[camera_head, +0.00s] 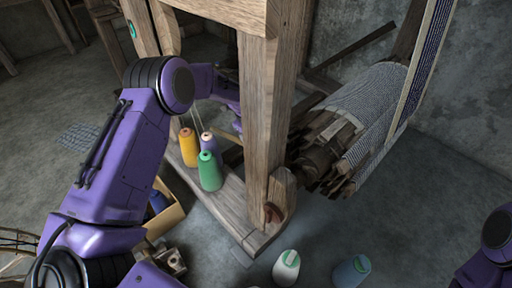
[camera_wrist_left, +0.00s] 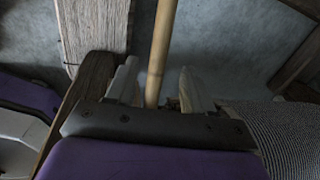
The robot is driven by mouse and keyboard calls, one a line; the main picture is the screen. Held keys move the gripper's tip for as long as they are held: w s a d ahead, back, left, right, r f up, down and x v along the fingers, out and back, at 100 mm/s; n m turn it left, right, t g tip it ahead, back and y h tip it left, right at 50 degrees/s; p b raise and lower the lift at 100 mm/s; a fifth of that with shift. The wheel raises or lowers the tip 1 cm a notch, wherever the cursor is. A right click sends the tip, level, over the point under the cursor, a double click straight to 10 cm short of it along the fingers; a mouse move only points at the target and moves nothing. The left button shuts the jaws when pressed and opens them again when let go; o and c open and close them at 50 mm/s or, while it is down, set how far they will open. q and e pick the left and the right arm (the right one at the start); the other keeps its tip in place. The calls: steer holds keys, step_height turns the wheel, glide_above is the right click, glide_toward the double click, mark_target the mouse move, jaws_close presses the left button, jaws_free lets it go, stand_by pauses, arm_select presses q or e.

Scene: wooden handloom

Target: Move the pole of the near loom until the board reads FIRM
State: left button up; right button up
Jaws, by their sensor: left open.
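The near loom's wooden frame (camera_head: 265,110) fills the middle of the head view. A light, bamboo-like pole (camera_wrist_left: 160,40) runs from the top of the left wrist view down between the fingers of my left gripper (camera_wrist_left: 158,70). The fingers are open, one on each side of the pole; I cannot tell whether either touches it. In the head view my left arm reaches in from the left behind the loom post, which hides its gripper. The pole cannot be made out there. No board with readable text is in view. Only part of my right arm shows, without its gripper.
Orange (camera_head: 188,147), lilac (camera_head: 207,142) and green (camera_head: 209,172) thread cones stand on the loom's base beam. A white cone (camera_head: 286,267) and a blue-grey cone (camera_head: 351,271) stand on the floor. The striped cloth roll (camera_head: 365,105) is right of the post. An open box (camera_head: 170,216) sits beside my left arm.

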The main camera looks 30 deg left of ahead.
arm_select(q)
steer(key=f+b, duration=0.1)
steer(key=f, duration=0.1)
steer(key=w+f, duration=0.1)
steer(key=f, duration=0.2)
steer(key=f+b, duration=0.1)
steer(key=f, duration=0.1)
steer(key=shift+w+d+f+b, duration=0.2)
steer(key=shift+f+b, duration=0.1)
steer(key=shift+f, duration=0.05)
arm_select(e)
step_height(320, 180, down, 3)
steer(key=shift+s+a+f, duration=0.1)
steer(key=shift+a+f, duration=0.05)
